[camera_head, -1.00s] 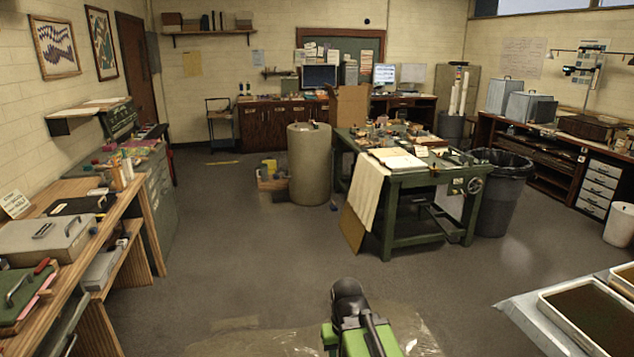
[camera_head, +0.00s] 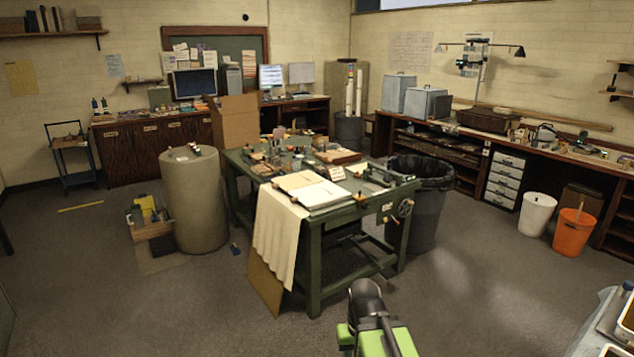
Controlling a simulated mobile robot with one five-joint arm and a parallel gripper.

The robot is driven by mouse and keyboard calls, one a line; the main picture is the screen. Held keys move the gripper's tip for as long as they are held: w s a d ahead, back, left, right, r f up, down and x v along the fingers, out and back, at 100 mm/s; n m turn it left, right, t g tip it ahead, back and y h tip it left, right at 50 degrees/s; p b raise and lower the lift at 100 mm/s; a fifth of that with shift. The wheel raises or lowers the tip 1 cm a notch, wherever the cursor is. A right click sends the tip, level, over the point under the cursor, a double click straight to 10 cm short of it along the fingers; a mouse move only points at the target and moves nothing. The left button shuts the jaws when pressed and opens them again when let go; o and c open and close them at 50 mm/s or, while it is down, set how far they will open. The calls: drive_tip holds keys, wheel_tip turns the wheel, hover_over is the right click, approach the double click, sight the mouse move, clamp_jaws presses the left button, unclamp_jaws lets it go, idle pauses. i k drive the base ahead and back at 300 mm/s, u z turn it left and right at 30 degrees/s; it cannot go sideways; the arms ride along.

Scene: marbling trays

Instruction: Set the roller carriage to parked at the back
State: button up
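A green press-like table (camera_head: 318,225) stands in the middle of the room, with a handwheel (camera_head: 404,209) on its right end. Papers or an open book (camera_head: 312,190) lie on its near end, and small items crowd its far part. A dark bar-like part (camera_head: 385,176) lies at the right of its top; I cannot tell whether it is the roller carriage or how it is set. The green and black part of my arm shows at the bottom centre, well short of the table. My gripper's fingers do not show.
A tall grey-beige drum (camera_head: 193,205) stands left of the table. A black bin (camera_head: 424,205) stands close to its right. A cloth (camera_head: 278,235) and a brown board (camera_head: 264,285) hang or lean at its front. Open floor lies in front and to the right.

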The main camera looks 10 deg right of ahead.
sight(387, 177)
drive_tip(key=z, duration=0.35)
drive_tip(key=i, duration=2.5)
drive_tip(key=u, duration=0.2)
drive_tip(key=i, duration=1.25)
drive_tip(key=u, duration=0.65)
